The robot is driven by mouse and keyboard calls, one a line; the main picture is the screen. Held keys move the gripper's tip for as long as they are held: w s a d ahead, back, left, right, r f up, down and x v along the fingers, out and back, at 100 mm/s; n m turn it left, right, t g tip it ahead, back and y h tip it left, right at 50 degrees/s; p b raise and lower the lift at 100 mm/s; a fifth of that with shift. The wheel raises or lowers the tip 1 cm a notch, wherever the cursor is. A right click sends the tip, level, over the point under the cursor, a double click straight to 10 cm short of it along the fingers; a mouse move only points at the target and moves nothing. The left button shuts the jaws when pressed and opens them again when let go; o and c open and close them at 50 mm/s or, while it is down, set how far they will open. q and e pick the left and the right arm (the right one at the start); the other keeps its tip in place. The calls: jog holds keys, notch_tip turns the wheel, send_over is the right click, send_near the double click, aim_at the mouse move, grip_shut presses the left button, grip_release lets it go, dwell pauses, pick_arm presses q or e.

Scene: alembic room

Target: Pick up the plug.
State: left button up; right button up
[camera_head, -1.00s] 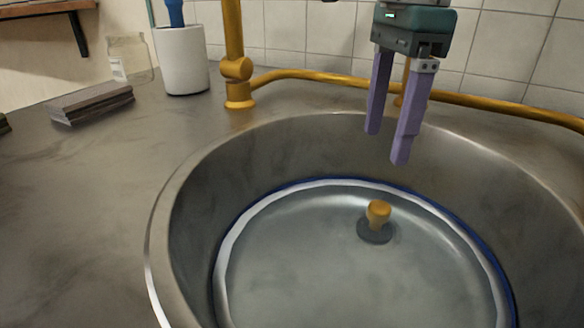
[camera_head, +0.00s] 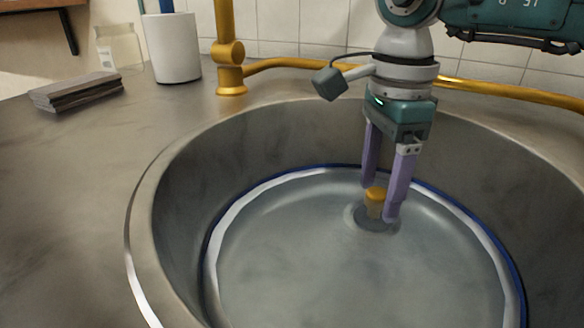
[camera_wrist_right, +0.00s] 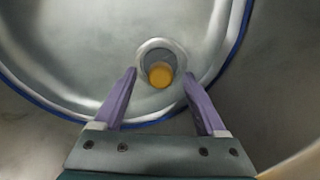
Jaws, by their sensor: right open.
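The plug (camera_head: 375,196) has a yellow-orange knob on a dark round base and stands in the sink (camera_head: 180,200). It also shows in the right wrist view (camera_wrist_right: 160,75), just ahead of the fingertips and between their lines. My right gripper (camera_head: 380,204) points down into the sink with its purple fingers apart. In the head view one finger is behind the knob and the other at its right. The right gripper also shows open in the right wrist view (camera_wrist_right: 158,72). I cannot tell whether a finger touches the knob. My left gripper is not in view.
A large dish with a white and blue rim (camera_head: 222,232) lies in the sink around the plug. A yellow tap and pipe (camera_head: 229,60) run behind the sink. A white cup (camera_head: 172,50), a glass jar (camera_head: 120,48) and dark slabs (camera_head: 76,92) stand on the left counter.

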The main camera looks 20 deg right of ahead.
grip_shut()
dwell(0.5)
jog(key=shift+r, duration=0.15)
